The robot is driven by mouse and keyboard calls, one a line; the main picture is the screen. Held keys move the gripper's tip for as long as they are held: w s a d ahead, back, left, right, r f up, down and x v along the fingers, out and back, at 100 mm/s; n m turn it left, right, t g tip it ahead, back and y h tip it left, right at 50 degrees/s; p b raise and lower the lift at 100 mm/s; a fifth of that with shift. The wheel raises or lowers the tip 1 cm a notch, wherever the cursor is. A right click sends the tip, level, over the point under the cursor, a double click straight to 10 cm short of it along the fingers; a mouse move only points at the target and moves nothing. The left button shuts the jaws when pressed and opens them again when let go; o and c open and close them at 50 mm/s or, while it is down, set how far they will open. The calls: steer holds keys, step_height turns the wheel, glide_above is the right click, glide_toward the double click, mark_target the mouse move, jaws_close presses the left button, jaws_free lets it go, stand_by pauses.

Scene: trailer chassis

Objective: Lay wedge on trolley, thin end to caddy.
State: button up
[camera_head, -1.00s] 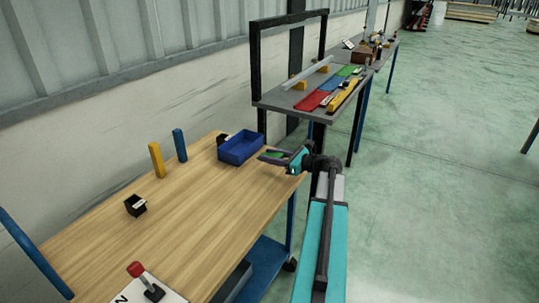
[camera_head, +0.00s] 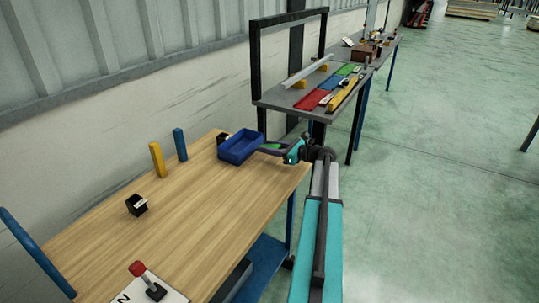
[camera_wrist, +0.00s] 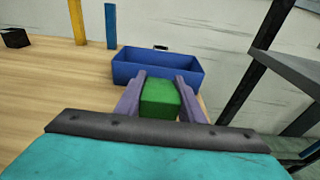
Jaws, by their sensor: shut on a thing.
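My gripper (camera_wrist: 160,97) is shut on a green block, which I take to be the wedge (camera_wrist: 160,99). Its face towards the wrist camera looks blocky, and I cannot tell which end is thin. In the head view my gripper (camera_head: 270,148) is at the far right edge of the wood-topped trolley (camera_head: 190,215), close to the right side of the blue caddy (camera_head: 240,155). The caddy also shows in the wrist view (camera_wrist: 140,73), just beyond my fingertips. The gap between the wedge and the trolley top cannot be judged.
A yellow post (camera_head: 157,159), a blue post (camera_head: 180,144) and a small black box (camera_head: 137,205) stand on the trolley. A red-knobbed lever (camera_head: 145,280) is at the near end. A grey bench (camera_head: 290,97) with coloured strips stands beyond. The trolley's middle is bare.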

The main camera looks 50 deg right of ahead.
mark_target(269, 161)
steer(key=shift+f+p, duration=0.4)
steer(key=shift+f, duration=1.35)
steer(key=shift+a+f+b, duration=0.1)
steer(key=shift+f+b, duration=0.6)
steer(key=shift+b, duration=0.1)
steer(key=o, duration=1.1)
steer(key=shift+s+f, duration=0.1)
steer(key=shift+f, duration=0.1)
steer(key=shift+r, duration=0.2)
steer(key=shift+r+p, duration=0.5)
steer(key=shift+p, duration=0.35)
steer(key=b+v, duration=0.1)
steer(key=v, duration=0.5)
steer(key=b+v, duration=0.1)
steer(key=v, duration=0.5)
steer(key=shift+r, duration=0.2)
